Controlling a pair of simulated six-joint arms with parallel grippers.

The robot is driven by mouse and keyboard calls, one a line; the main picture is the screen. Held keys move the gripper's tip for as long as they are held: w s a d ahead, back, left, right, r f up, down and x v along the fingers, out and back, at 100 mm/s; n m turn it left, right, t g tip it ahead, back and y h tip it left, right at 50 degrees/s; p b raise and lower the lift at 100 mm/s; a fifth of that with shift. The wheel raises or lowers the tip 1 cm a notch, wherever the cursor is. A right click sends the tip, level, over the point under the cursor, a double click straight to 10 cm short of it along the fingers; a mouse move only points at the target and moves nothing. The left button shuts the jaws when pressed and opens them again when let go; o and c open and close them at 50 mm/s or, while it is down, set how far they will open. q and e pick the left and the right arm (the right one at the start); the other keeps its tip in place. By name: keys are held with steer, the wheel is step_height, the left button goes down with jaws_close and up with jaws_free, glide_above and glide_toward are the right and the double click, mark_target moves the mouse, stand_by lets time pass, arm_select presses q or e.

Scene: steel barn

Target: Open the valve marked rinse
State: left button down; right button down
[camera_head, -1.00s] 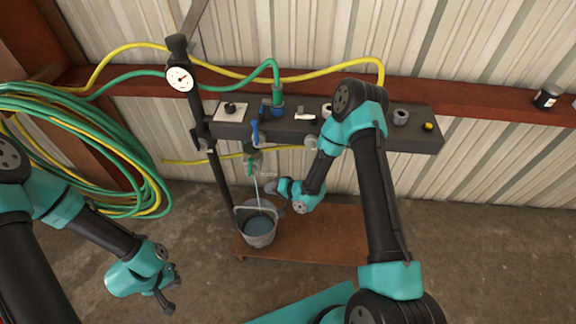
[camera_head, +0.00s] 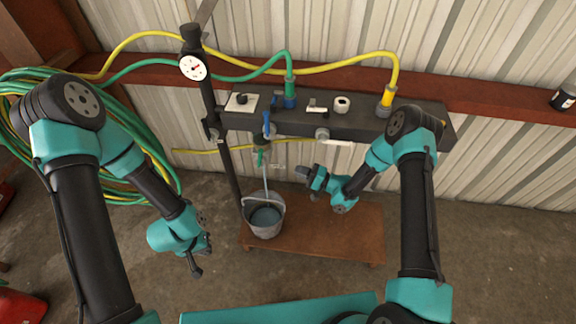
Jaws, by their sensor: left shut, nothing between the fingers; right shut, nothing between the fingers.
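A dark manifold block (camera_head: 355,122) runs along the red wall beam. A blue valve lever (camera_head: 266,123) on its front points up and down, above a green outlet (camera_head: 261,157). A thin stream runs from there into a grey bucket (camera_head: 265,217) holding water. A second valve with a white lever (camera_head: 337,142) has its lever lying sideways to the right. I cannot read which is marked rinse. My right gripper (camera_head: 303,172) is shut and empty, below the white lever and apart from it. My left gripper (camera_head: 200,262) is shut and empty, low left of the bucket.
A gauge (camera_head: 193,67) tops a black post. Green and yellow hoses (camera_head: 330,68) loop above the block, and a hose coil (camera_head: 30,85) hangs at left. The bucket stands on a low brown platform (camera_head: 310,238). A small jar (camera_head: 563,98) sits on the beam at right.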

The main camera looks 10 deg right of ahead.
mark_target(260, 158)
steer(key=x, duration=1.3)
steer(key=shift+w+a, duration=0.1)
steer(key=shift+r, duration=0.1)
